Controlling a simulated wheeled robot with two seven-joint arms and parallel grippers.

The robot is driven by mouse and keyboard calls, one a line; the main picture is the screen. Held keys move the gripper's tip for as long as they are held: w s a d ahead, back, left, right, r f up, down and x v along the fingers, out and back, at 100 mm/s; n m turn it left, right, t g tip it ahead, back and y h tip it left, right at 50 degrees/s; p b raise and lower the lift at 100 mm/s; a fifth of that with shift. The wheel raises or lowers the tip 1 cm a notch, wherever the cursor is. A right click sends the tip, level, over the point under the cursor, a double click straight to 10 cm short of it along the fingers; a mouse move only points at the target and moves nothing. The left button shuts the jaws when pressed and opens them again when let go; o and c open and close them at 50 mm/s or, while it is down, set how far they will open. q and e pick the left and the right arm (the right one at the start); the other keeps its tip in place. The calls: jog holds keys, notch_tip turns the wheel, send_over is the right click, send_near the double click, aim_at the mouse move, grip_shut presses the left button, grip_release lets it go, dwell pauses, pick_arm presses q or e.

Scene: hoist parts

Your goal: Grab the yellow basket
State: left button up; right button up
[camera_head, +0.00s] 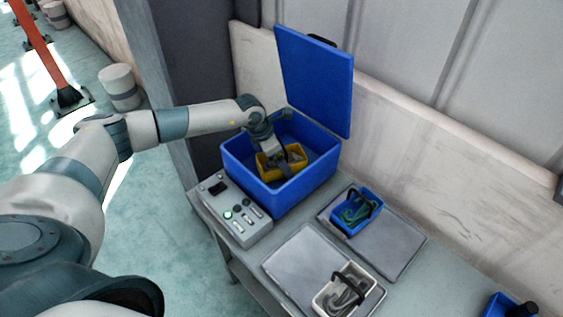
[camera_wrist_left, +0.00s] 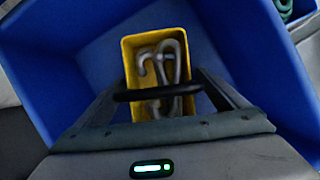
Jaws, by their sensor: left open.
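The yellow basket (camera_head: 294,152) sits inside the large blue box (camera_head: 318,183), whose lid (camera_head: 313,79) stands open. My left gripper (camera_head: 284,166) reaches down into the box at the basket. In the left wrist view the basket (camera_wrist_left: 128,70) holds grey hooks (camera_wrist_left: 168,62) and has a black handle (camera_wrist_left: 150,94) across it. My left gripper (camera_wrist_left: 158,98) is open, with one finger at each end of the handle. I cannot tell whether the fingers touch it. My right gripper is not in view.
A grey control box (camera_head: 232,212) stands left of the blue box. A small blue basket (camera_head: 374,216) and a white basket (camera_head: 322,303) sit on grey plates to the right and front. A wall runs behind the table.

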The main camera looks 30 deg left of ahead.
pick_arm(q)
jog(key=shift+c, duration=0.6)
jog(key=shift+w+r, duration=0.1)
jog(key=c, duration=1.7)
jog(key=shift+r, duration=0.15)
jog(key=shift+r+b, duration=0.5)
jog(key=shift+r, duration=0.05)
notch_tip(320, 180, up, 7)
jog(key=b, duration=0.3)
jog(key=shift+r, duration=0.8)
